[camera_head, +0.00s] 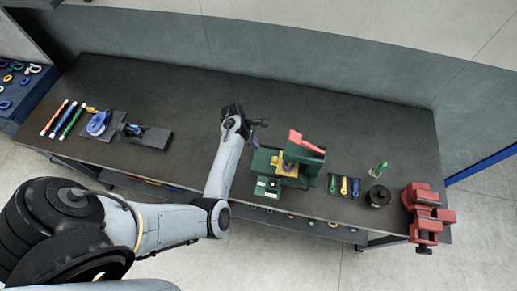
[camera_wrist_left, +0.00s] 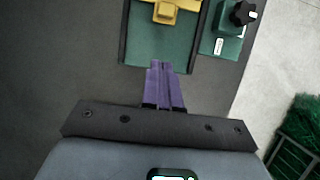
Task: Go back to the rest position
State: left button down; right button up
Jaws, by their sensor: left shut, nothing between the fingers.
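My left gripper (camera_head: 257,138) is above the dark workbench (camera_head: 330,110), just left of the green machine (camera_head: 259,164) with the yellow block (camera_head: 287,168). In the left wrist view its purple fingers (camera_wrist_left: 160,66) are together and empty. Their tips point toward the green plate (camera_wrist_left: 160,52) of the machine, and the yellow block (camera_wrist_left: 168,12) shows at the top edge. My right gripper is not in either view.
A red vise (camera_head: 427,212) is at the bench's right end. Several coloured tools (camera_head: 344,186) and a black spool (camera_head: 378,196) lie left of it. Striped sticks (camera_head: 63,120) and a blue tool (camera_head: 98,123) lie at the left. The back middle is clear.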

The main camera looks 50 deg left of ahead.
pick_arm(q)
jog(key=s+a+m+g+y+p, duration=0.1)
jog(key=s+m+g+y, duration=0.15)
jog(key=s, duration=0.75)
jog(key=s+a+m+g+y+p, duration=0.1)
jog(key=s+a+m+y+p, duration=0.15)
jog(key=s, duration=0.75)
jog(key=s+d+r+m+t+h, duration=0.1)
jog(key=d+r+m+t, duration=0.3)
jog(key=d+r+m, duration=1.3)
jog(key=shift+d+r+m+t+h, duration=0.35)
jog(key=shift+d+m, duration=0.95)
jog(key=shift+m, duration=1)
jog(key=shift+s, duration=0.1)
